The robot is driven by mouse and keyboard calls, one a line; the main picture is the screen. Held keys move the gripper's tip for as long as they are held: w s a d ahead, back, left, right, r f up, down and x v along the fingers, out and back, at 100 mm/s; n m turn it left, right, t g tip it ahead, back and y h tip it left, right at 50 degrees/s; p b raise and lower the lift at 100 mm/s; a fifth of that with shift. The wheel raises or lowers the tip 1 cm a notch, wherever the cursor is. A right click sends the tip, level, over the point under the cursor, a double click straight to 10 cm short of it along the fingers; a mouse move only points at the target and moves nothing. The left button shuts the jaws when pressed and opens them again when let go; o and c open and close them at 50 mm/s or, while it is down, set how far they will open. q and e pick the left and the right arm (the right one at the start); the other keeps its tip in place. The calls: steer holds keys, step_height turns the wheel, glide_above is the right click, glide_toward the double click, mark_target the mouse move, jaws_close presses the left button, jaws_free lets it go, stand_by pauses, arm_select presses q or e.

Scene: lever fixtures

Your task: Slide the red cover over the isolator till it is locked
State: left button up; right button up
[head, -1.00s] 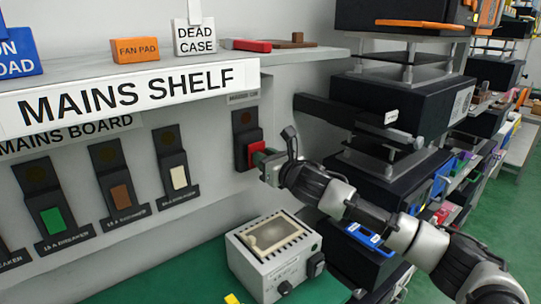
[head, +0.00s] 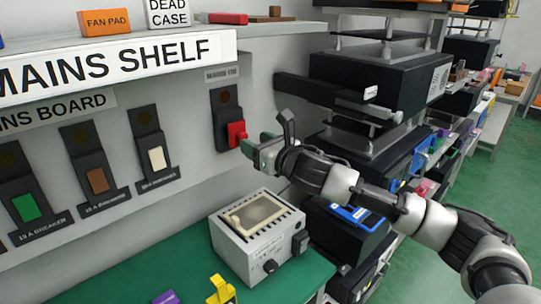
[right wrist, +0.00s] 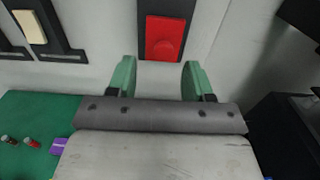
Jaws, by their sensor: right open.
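The isolator is a tall black plate (head: 224,106) on the wall at the right end of the mains board, with a dark round spot near its top. The red cover (head: 237,134) sits at the lower part of the plate, below that spot. In the right wrist view the red cover (right wrist: 164,38) is a red block with a rounded knob, on the dark plate (right wrist: 184,8). My right gripper (head: 258,151) is open and empty, just right of the cover and apart from it. Its green fingertips (right wrist: 158,78) are spread wide, short of the cover. My left gripper is out of view.
Breaker plates with white (head: 156,158), brown (head: 98,180) and green (head: 27,207) blocks are left of the isolator. The mains shelf (head: 120,66) juts out above. A grey box (head: 257,232) stands on the green bench below. Black shelving units (head: 375,85) are on the right.

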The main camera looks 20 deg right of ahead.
steer(key=b+v, duration=0.1)
steer(key=v, duration=0.4)
steer(key=shift+s, duration=0.35)
